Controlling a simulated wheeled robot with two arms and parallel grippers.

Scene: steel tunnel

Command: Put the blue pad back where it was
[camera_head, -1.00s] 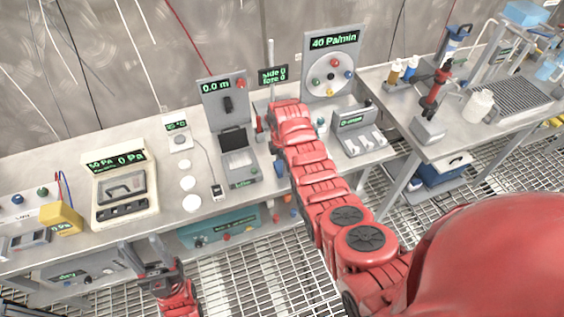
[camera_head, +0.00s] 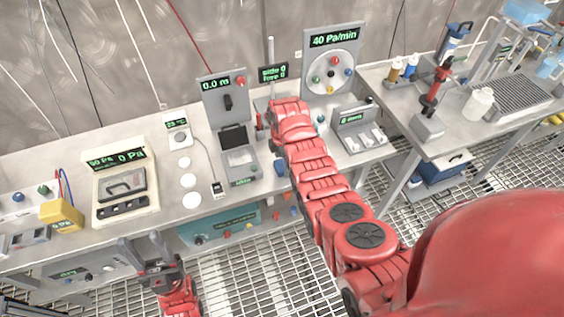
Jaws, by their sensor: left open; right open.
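I cannot clearly make out the blue pad. A small blue object (camera_head: 280,167) shows at the bench's front edge beside my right arm, but I cannot tell whether it is the pad.
Three white discs (camera_head: 186,181) lie left of the case, beside a cabled sensor (camera_head: 218,190). A cream meter (camera_head: 122,187) stands farther left. A dial panel (camera_head: 332,73) and a grey rack (camera_head: 361,134) stand near my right wrist. Grated floor (camera_head: 250,275) lies in front.

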